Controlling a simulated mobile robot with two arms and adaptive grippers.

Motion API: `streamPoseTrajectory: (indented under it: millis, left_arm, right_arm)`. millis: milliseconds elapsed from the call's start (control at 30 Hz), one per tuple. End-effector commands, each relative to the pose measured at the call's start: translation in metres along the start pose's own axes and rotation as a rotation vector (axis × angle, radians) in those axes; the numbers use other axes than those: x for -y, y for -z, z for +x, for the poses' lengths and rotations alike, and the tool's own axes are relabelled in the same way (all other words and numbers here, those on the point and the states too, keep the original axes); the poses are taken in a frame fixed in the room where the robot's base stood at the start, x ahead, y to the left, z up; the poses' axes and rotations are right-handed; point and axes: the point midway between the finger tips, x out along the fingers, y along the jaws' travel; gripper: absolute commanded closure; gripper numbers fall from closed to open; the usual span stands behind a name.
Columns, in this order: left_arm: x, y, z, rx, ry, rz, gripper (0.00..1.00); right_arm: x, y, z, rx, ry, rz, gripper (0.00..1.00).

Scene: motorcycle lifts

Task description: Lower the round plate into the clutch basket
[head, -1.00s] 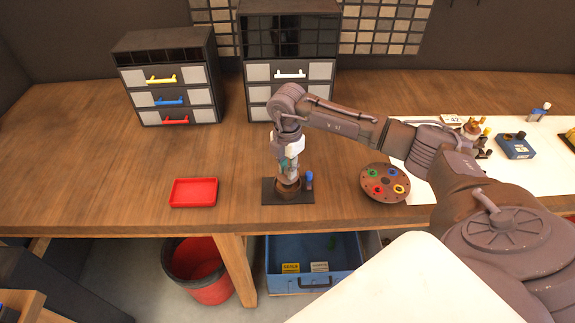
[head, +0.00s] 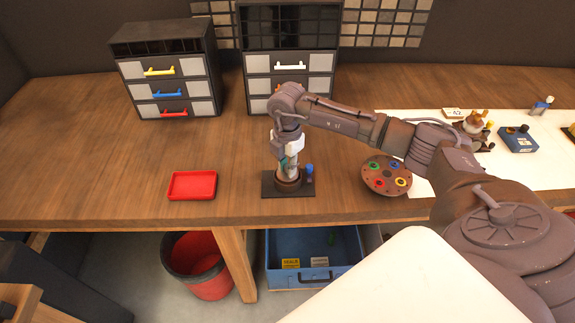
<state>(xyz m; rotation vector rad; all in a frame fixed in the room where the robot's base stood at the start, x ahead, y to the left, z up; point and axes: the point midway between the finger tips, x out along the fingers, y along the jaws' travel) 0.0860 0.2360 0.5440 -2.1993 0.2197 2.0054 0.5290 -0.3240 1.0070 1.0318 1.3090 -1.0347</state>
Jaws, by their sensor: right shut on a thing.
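The clutch basket (head: 288,186) is a small round brown cup on a dark square base (head: 270,190) near the table's front edge. My right gripper (head: 289,174) points straight down at the basket, with its fingertips at or just inside the rim. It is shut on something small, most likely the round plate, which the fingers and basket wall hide. I cannot tell how deep the plate sits. My left gripper is out of the picture.
A blue-topped peg (head: 310,172) stands on the base just right of the basket. A red tray (head: 192,185) lies to the left, and a round brown disc with coloured rings (head: 387,176) to the right. Drawer cabinets (head: 165,75) stand behind. Table between is clear.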

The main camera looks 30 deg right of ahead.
Motion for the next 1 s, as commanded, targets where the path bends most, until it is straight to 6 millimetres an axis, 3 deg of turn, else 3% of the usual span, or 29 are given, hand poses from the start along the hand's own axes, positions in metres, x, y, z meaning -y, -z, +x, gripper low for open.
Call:
streamPoseTrajectory:
  millis: [833, 867, 1000]
  left_arm:
    - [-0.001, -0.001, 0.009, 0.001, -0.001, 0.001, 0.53]
    - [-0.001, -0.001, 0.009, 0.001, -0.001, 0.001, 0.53]
    - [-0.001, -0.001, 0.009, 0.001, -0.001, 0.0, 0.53]
  right_arm:
    - [0.0, 0.0, 0.013, 0.0, 0.0, 0.0, 1.0]
    - [0.0, 0.0, 0.013, 0.0, 0.0, 0.0, 0.77]
    - [0.0, 0.0, 0.012, 0.0, 0.0, 0.0, 0.54]
